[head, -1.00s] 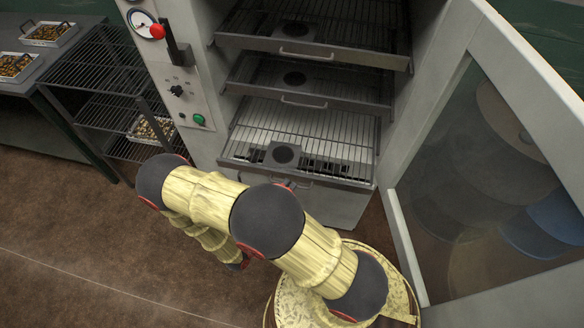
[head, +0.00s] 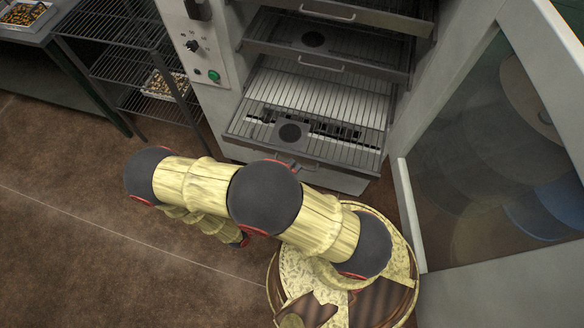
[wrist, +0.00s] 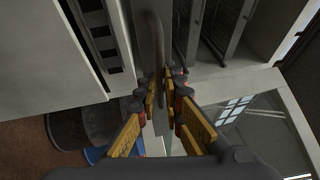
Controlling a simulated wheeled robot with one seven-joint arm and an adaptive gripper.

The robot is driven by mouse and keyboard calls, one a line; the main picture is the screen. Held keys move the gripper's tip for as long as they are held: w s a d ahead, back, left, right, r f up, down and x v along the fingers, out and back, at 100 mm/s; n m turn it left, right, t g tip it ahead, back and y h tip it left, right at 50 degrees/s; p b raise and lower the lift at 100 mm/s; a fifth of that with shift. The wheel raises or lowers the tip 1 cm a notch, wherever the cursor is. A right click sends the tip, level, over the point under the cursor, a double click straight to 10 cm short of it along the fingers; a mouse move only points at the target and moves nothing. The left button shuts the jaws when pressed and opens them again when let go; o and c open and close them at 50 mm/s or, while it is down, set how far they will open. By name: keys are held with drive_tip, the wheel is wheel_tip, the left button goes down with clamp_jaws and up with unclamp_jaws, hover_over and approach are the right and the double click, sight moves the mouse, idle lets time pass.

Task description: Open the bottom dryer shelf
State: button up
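The bottom dryer shelf (head: 330,95) is a wire rack with a grey front strip and a dark round disc on it. In the head view it sticks out of the cabinet, further than the shelves above. In the wrist view the curved bar handle (wrist: 157,45) runs down between my fingertips. My gripper (wrist: 163,88), with yellow fingers, is closed around the handle, one finger on each side.
The middle shelf (head: 340,52) and top shelf sit above. The glass dryer door (head: 490,150) stands open at the right. A control panel with a green button (head: 214,75) is at the left. A wire rack (head: 120,60) stands further left. Brown floor is clear at lower left.

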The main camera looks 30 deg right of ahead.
drive_tip(key=o, duration=0.4)
drive_tip(key=v, duration=1.2)
drive_tip(key=shift+w, duration=0.1)
idle(0.5)
